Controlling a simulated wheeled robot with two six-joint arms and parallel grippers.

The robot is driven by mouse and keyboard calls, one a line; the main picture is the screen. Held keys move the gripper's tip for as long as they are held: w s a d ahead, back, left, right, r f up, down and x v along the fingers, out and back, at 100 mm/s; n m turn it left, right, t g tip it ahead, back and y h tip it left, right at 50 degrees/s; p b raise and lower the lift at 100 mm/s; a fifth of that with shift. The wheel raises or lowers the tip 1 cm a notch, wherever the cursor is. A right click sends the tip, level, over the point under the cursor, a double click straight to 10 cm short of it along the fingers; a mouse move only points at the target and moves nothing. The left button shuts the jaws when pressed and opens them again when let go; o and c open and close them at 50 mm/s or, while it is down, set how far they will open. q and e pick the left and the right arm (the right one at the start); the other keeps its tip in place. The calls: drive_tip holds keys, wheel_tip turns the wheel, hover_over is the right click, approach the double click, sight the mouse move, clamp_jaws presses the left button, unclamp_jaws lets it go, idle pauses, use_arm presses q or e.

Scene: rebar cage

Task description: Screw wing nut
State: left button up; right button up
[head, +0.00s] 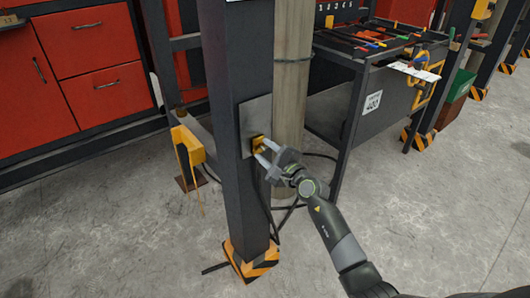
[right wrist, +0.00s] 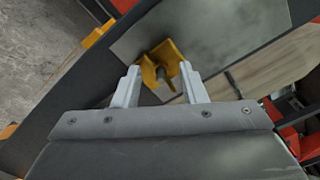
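The yellow wing nut (head: 257,141) sits on a grey metal plate (head: 256,113) fixed to a dark upright post. In the right wrist view the wing nut (right wrist: 160,58) shows two raised wings and a grey threaded stud in its middle. My right gripper (head: 262,150) reaches it from the lower right in the head view. Its two fingers (right wrist: 160,74) are apart, with the tips at either side of the wing nut. I cannot tell whether the tips touch the wings. My left gripper is not in view.
The dark post (head: 243,200) stands on a black-and-yellow striped foot (head: 250,262). A yellow box (head: 187,145) is to its left. A tool cart (head: 368,105) stands behind at right, and red drawers (head: 85,50) at left.

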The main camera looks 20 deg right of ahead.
drive_tip(key=shift+w+a, duration=0.15)
drive_tip(key=shift+w, duration=0.15)
drive_tip(key=shift+c, duration=0.2)
clamp_jaws()
drive_tip(key=shift+r+m, duration=0.1)
drive_tip(key=shift+m, duration=0.2)
